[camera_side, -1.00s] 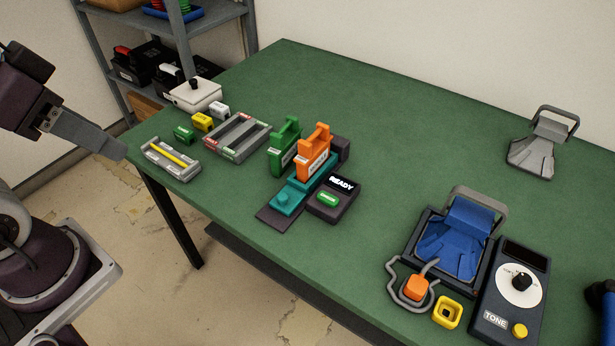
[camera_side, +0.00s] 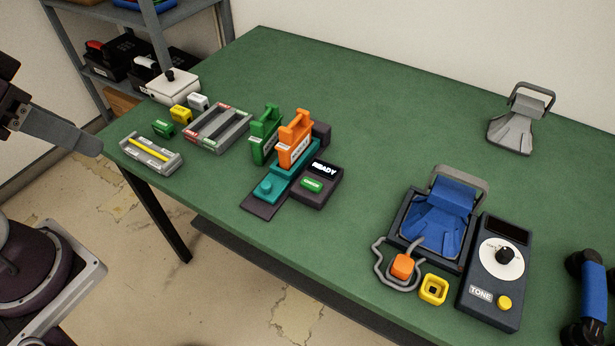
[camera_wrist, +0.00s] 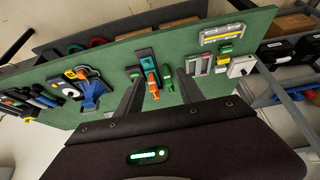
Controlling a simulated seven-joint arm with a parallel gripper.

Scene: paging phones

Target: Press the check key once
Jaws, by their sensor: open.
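The check key is a small green key (camera_side: 312,184) with a white label, too small to read surely, on a dark box (camera_side: 323,173) whose display reads READY. My gripper (camera_side: 98,150) is at the far left in the side view, away from the key. In the wrist view my gripper (camera_wrist: 160,80) is open and empty, its two fingers apart. The key is not clear there.
A grey tray (camera_side: 216,127), small coloured blocks and a white box (camera_side: 173,86) are at the left. At the right are a blue cradle (camera_side: 437,220), a TONE box (camera_side: 498,270) and a blue handset (camera_side: 593,288). Green table (camera_side: 390,130) is clear behind the READY box.

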